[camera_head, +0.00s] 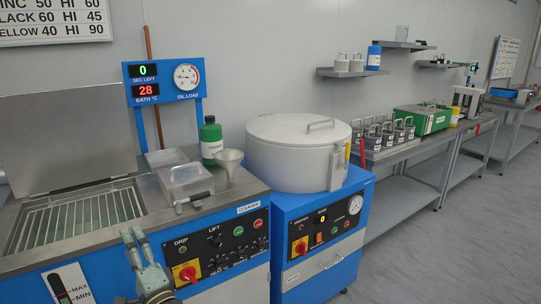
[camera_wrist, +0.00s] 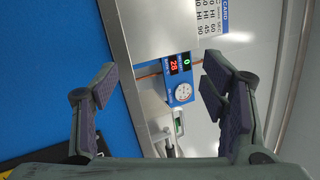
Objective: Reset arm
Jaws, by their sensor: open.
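My gripper (camera_head: 133,236) shows at the bottom of the head view, in front of the blue cleaner unit (camera_head: 105,282) and left of its control panel. In the wrist view my gripper (camera_wrist: 158,82) has its two fingers spread wide apart. Nothing is between the finger pads, so it is open and empty. The wrist view looks sideways toward the display panel (camera_wrist: 180,78) and the wall. Most of my arm is out of view in the head view.
The cleaner's raised lid (camera_head: 65,140) stands behind its open basket bath (camera_head: 75,222). A lidded metal box (camera_head: 186,184), a funnel (camera_head: 229,160) and a green bottle (camera_head: 211,140) stand beside it. A round white drum machine (camera_head: 298,155) is to the right. Floor (camera_head: 450,250) is clear at right.

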